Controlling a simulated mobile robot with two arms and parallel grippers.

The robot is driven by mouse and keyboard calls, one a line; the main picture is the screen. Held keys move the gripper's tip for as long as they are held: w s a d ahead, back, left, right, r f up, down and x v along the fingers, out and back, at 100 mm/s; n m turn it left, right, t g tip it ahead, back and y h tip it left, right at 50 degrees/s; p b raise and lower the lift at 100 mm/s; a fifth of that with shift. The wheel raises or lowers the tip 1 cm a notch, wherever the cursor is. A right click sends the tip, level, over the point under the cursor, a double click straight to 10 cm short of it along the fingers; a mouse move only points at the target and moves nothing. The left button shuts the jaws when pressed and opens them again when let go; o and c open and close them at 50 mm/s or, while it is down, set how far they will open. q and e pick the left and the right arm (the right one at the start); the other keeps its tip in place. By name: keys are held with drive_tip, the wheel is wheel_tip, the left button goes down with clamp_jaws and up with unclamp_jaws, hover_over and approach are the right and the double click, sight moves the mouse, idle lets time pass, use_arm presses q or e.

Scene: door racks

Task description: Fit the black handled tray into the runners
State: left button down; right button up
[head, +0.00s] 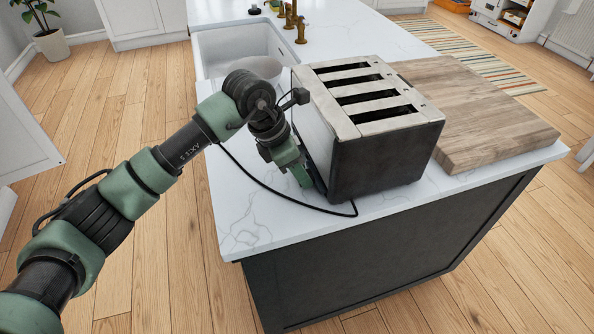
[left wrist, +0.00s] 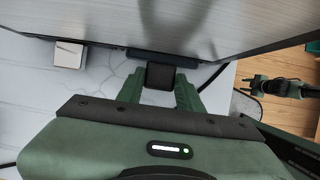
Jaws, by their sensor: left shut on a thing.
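A toaster with a pale slotted top (head: 365,95) and dark sides stands at the counter corner. Its brushed metal side fills the top of the left wrist view (left wrist: 240,22). My left gripper (head: 302,176) is low against the toaster's left side. In the left wrist view my left gripper (left wrist: 160,92) is shut on the black block handle (left wrist: 160,76) of the tray. The tray's dark front strip (left wrist: 150,55) lies along the toaster's lower edge. The rest of the tray and the runners are hidden, so I cannot tell how deep it sits.
A wooden board (head: 480,110) lies right of the toaster. A sink (head: 235,50) and brass taps (head: 300,28) are behind. A black cord (head: 290,198) loops over the white counter (head: 260,220) near its edge. A pale block (left wrist: 68,54) shows beside the toaster.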

use_arm(q)
drive_tip(key=shift+w+d, duration=0.15)
drive_tip(key=shift+d, duration=0.4)
drive_tip(key=c, duration=0.9)
unclamp_jaws()
drive_tip(key=shift+d, duration=0.1)
drive_tip(key=shift+o, duration=0.2)
drive_tip(key=shift+a+r+b, duration=0.25)
drive_tip(key=shift+r+b, duration=0.1)
drive_tip(key=shift+r, duration=0.1)
drive_tip(key=b+v, duration=0.1)
drive_tip(key=v, duration=0.5)
drive_tip(key=shift+r, duration=0.45)
drive_tip(key=shift+a+f, duration=0.1)
drive_tip(key=shift+a, duration=0.05)
